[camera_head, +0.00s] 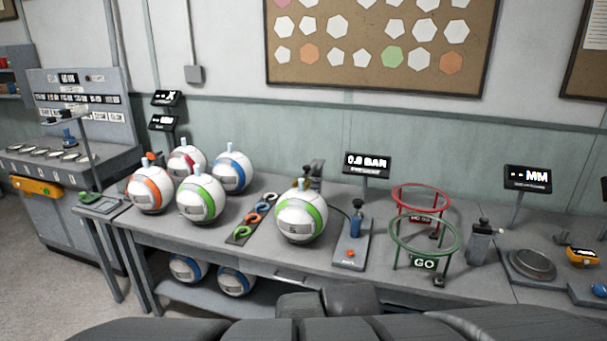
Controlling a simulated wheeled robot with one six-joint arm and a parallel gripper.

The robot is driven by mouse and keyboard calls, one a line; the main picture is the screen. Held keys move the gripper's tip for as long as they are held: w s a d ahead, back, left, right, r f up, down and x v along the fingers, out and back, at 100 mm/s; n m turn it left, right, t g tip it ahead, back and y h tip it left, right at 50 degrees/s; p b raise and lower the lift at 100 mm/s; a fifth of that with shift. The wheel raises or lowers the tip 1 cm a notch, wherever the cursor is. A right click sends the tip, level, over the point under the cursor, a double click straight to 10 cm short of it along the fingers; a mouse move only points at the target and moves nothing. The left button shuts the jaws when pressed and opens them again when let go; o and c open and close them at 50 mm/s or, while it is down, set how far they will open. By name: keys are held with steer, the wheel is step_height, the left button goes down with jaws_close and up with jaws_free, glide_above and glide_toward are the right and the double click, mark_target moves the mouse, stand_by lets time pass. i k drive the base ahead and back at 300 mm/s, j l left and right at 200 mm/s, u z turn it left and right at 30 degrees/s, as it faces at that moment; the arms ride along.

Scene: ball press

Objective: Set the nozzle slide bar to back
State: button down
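A dark fixture (316,171) stands on the bench just behind a single green-and-white ball (301,216). It may carry the nozzle slide bar, but the ball hides its lower part, and the bar and its position are too small to tell. A grey plate with a blue upright pump-like part (356,222) and a red button stands right of this ball. A display reading 0.0 BAR (367,163) stands behind it. Dark parts of my own body show along the bottom edge. No gripper fingers can be made out.
Several numbered-looking balls (201,199) stand at the bench's left, beside a strip of coloured rings (253,221). Red (421,194) and green (424,238) GO-type ring stands rise at right. A round scale-like plate (532,264) lies farther right. Bare bench lies before the green ball.

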mark_target(309, 169)
steer(key=i+l+z, duration=0.2)
steer(key=i, duration=1.45)
steer(key=j, duration=0.15)
